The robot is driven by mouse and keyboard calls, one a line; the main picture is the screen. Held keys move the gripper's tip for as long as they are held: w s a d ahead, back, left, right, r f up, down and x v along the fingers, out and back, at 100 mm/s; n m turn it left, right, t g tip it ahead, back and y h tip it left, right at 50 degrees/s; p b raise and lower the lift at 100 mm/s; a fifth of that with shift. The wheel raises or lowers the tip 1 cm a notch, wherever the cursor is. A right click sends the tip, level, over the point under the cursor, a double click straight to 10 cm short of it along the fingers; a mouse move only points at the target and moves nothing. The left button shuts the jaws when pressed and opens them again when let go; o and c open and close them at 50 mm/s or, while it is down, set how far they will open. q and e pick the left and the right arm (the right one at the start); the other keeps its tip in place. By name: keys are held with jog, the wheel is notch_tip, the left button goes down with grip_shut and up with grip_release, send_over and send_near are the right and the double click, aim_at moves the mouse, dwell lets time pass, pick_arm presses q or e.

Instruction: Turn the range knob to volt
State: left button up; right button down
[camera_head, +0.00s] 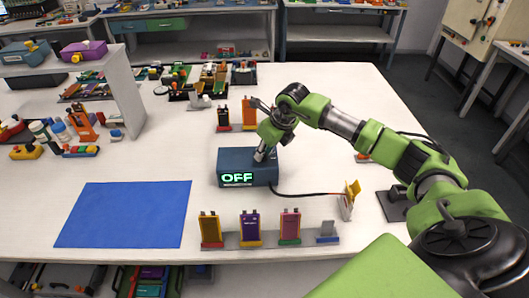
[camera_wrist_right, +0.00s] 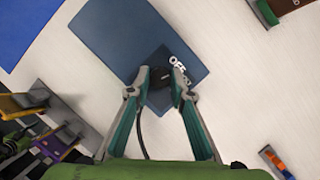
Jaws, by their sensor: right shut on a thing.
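A dark blue meter box (camera_head: 236,176) stands in the middle of the white table, its front display reading OFF in green. My right gripper (camera_head: 262,153) reaches down onto the top right of the box. In the right wrist view the box (camera_wrist_right: 125,30) fills the upper middle. There my right gripper (camera_wrist_right: 160,80) has both fingertips closed on a dark range knob (camera_wrist_right: 160,97), beside a white OFF label (camera_wrist_right: 179,64). The other range labels are hidden or too small to read. My left gripper is not in view.
A black cable runs from the box to a small stand (camera_head: 348,200) at right. A rack with several upright pouch cells (camera_head: 249,226) stands in front. A blue mat (camera_head: 125,214) lies at left. More cells (camera_head: 222,118) stand behind the box.

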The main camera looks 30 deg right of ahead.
jog(key=m+h+b, duration=0.1)
jog(key=m+b, duration=0.1)
jog(key=m, duration=0.2)
jog(key=shift+a+m+h, duration=0.1)
jog(key=shift+m+h, duration=0.2)
jog(key=shift+h, duration=0.1)
dwell(0.4)
jog(key=c, duration=1.8)
grip_release()
jog(key=shift+r, duration=0.1)
jog(key=v, duration=1.1)
jog(key=shift+a+r, duration=0.1)
jog(key=shift+r, duration=0.3)
jog(key=shift+s+f, duration=0.1)
